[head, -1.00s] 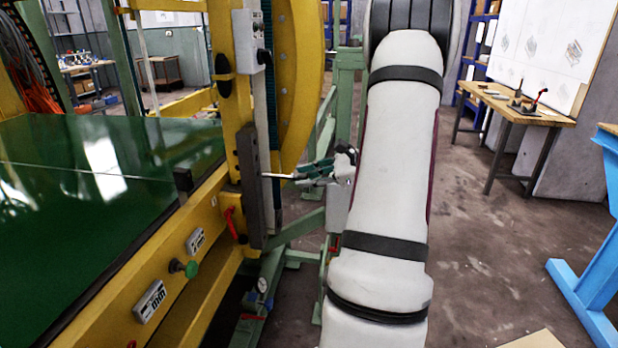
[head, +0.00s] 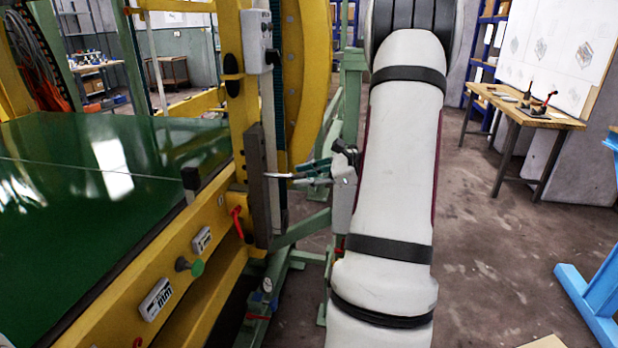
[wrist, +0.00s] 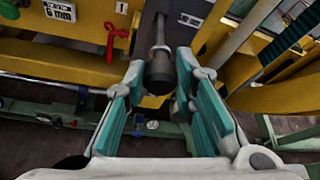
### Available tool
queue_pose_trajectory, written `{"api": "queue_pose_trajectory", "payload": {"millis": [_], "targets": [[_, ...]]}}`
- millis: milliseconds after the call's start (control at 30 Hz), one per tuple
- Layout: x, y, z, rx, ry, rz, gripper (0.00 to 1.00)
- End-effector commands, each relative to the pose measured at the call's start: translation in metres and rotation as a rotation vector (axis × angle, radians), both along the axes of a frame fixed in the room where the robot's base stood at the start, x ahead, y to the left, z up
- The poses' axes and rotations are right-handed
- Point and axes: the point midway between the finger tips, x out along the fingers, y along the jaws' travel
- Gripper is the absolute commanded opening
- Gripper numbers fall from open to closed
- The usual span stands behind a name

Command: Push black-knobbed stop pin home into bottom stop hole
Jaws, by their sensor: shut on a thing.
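The stop pin's black knob (wrist: 160,72) sits between the tips of my gripper (wrist: 160,80) in the wrist view. My gripper is shut on the knob with its teal pads. The pin's grey shaft (wrist: 160,32) runs from the knob toward the dark stop block. In the head view my gripper (head: 316,173) is level with the lower part of that dark upright block (head: 258,185), and the bright shaft (head: 279,176) spans the short gap between them. The bottom stop hole is hidden, so I cannot tell how deep the pin sits.
A yellow frame (head: 190,250) carries the block, with a red handle (head: 237,222) low beside it and a green-topped bed (head: 80,190) at left. A green stand (head: 350,100) is behind my arm. A wooden table (head: 535,118) stands far right; open floor lies between.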

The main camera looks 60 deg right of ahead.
Motion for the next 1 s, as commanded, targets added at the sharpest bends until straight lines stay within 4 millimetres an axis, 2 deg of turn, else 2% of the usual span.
{"api": "queue_pose_trajectory", "payload": {"millis": [1000], "targets": [[0.022, 0.009, 0.0, 0.001, 0.0, 0.001, 0.0]]}}
